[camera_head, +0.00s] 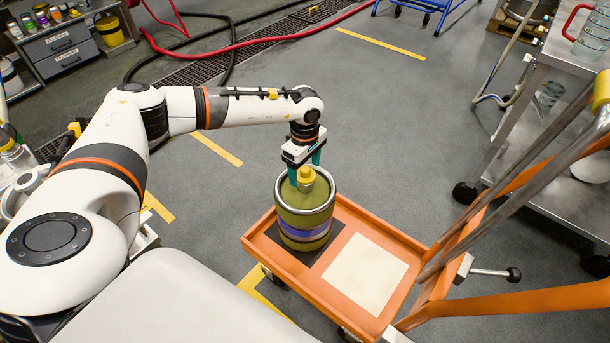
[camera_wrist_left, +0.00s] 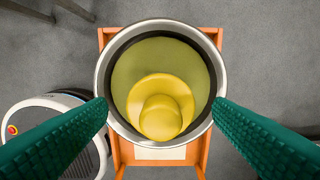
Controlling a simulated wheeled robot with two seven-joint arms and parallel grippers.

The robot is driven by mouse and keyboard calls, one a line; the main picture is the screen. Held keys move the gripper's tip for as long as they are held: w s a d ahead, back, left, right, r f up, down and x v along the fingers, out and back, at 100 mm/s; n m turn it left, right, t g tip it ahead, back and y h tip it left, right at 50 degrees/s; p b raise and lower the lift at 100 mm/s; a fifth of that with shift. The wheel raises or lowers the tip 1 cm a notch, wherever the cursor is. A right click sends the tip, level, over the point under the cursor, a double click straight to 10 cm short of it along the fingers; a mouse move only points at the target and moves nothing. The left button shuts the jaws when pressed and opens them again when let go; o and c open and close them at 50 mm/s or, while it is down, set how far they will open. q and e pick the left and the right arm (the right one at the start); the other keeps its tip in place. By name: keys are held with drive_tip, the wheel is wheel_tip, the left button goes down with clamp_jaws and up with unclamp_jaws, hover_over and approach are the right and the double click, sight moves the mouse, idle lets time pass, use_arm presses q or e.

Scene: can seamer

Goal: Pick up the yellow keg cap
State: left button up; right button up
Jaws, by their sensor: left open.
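The yellow keg cap (camera_head: 306,175) sits on top of an olive-green keg (camera_head: 304,222) with a silver rim and a blue band. My left gripper (camera_head: 305,172) is above the keg, pointing down, with its green fingers on either side of the cap. In the left wrist view the cap (camera_wrist_left: 161,108) lies between the two open fingers, apart from both. The fingertips (camera_wrist_left: 163,102) appear near the keg's silver rim (camera_wrist_left: 104,85). I cannot tell their exact height. My right gripper is not in view.
The keg stands on a dark square of an orange cart (camera_head: 393,235), beside an empty pale square (camera_head: 367,272). The cart's orange and metal handle rises at the right. A steel table (camera_head: 545,165) stands further right. Grey floor (camera_head: 400,120) is clear behind the cart.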

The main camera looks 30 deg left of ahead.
use_arm(q)
drive_tip(key=shift+f, duration=0.35)
drive_tip(key=shift+c, duration=0.5)
drive_tip(key=c, duration=0.9)
drive_tip(key=shift+r, duration=0.1)
drive_tip(key=shift+c, duration=0.2)
